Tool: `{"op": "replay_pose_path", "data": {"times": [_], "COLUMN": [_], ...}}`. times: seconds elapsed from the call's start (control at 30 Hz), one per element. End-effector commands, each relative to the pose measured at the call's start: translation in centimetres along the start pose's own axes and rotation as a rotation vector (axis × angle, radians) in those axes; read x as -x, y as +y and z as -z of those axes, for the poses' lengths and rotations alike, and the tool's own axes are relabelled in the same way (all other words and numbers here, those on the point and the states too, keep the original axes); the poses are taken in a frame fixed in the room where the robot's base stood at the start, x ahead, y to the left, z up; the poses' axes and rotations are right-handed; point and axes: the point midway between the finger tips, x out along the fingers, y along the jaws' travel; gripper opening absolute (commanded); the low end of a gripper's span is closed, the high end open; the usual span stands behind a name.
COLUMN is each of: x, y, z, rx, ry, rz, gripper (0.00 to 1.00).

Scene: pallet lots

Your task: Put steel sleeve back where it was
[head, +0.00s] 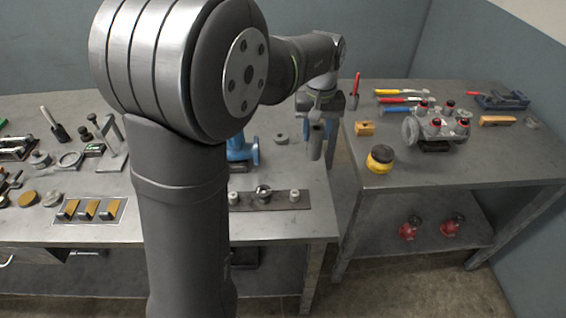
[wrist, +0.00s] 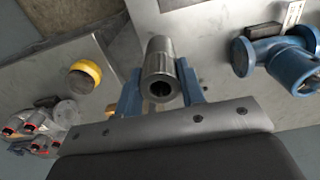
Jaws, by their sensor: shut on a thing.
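The steel sleeve (wrist: 159,72) is a shiny hollow cylinder, its round bore facing the camera in the wrist view. My gripper (wrist: 158,88) is shut on it, with one blue finger on each side. In the head view my gripper (head: 319,101) is up in the air near the gap between the two benches, and the sleeve (head: 316,138) hangs roughly upright below it. No surface shows touching the sleeve. I cannot tell from the frames which spot the sleeve came from.
The left bench (head: 290,228) holds a blue valve (head: 240,150), a grey ring (head: 281,138) and a knobbed strip (head: 285,199). The right bench (head: 460,165) holds a yellow-black cap (head: 380,158), a flanged valve body (head: 437,128), a brass block (head: 364,128) and hand tools. Its front is clear.

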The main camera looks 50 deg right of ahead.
Motion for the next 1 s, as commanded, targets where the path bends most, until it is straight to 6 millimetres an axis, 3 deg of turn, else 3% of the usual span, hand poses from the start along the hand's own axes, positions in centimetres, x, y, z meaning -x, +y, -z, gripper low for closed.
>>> {"op": "replay_pose_path", "data": {"times": [0.13,0.6,0.83,1.0], "x": [-1.2,-6.8,-7.9,-10.5], "y": [-0.6,-7.3,-7.8,-7.8], "z": [0.7,7.4,8.0,7.9], "rx": [0.005,0.003,0.0,0.0], "ry": [-0.002,0.0,-0.001,-0.002], "rz": [0.001,0.0,0.0,0.001], "gripper": [0.09,0.09,0.09,0.09]}}
